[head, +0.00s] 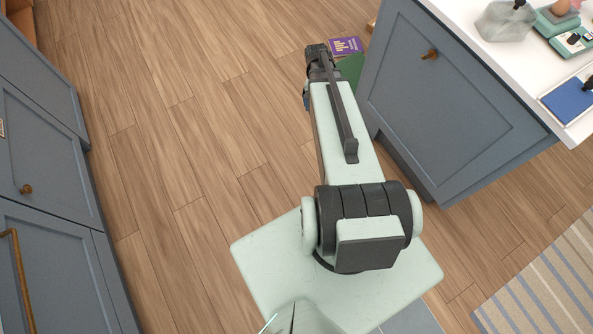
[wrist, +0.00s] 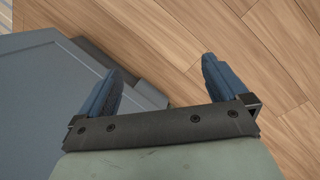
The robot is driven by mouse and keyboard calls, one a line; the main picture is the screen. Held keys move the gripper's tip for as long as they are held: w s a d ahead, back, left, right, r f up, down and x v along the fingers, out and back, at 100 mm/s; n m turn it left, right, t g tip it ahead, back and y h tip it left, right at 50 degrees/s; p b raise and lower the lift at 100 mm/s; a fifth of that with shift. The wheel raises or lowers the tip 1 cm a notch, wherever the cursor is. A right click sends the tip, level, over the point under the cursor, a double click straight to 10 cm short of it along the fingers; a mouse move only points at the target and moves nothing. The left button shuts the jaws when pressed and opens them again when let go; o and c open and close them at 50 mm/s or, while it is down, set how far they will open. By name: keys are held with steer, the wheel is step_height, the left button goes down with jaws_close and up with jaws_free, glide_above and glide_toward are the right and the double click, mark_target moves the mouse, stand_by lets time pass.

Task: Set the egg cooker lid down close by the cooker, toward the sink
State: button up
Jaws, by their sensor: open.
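A translucent lid (head: 506,22) with a dark knob on top sits on the white counter at the top right of the head view. The pale teal egg cooker (head: 546,27) is just to its right, partly cut off by the frame, with a brown egg showing on it. My gripper (wrist: 162,67) is open and empty in the wrist view, with its two blue fingers spread over the floor and a blue-grey cabinet. In the head view my arm hides most of it, and it is far from the lid, down beside the cabinet. No sink is in view.
The white counter (head: 467,36) tops a blue-grey cabinet (head: 445,100). A blue item (head: 568,103) lies on a tray near the counter's front edge. A purple box (head: 345,46) and a green item (head: 350,68) stand beside the cabinet. Wooden floor (head: 180,110) lies open to the left.

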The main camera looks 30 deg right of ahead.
steer(key=s+a+f+n+g, duration=0.1)
steer(key=s+a+f+n, duration=0.1)
steer(key=s+a+f, duration=0.5)
steer(key=s+a+f+n+g, duration=0.1)
steer(key=s+a+f+n, duration=0.25)
steer(key=a, duration=0.55)
steer(key=s+a+f+n+g, duration=0.1)
steer(key=s+a+f, duration=0.2)
steer(key=s, duration=0.3)
steer(key=s+a+f+n, duration=0.2)
steer(key=s+a+f, duration=0.1)
steer(key=s+a, duration=0.2)
steer(key=shift+s+g, duration=0.4)
steer(key=shift+s, duration=0.8)
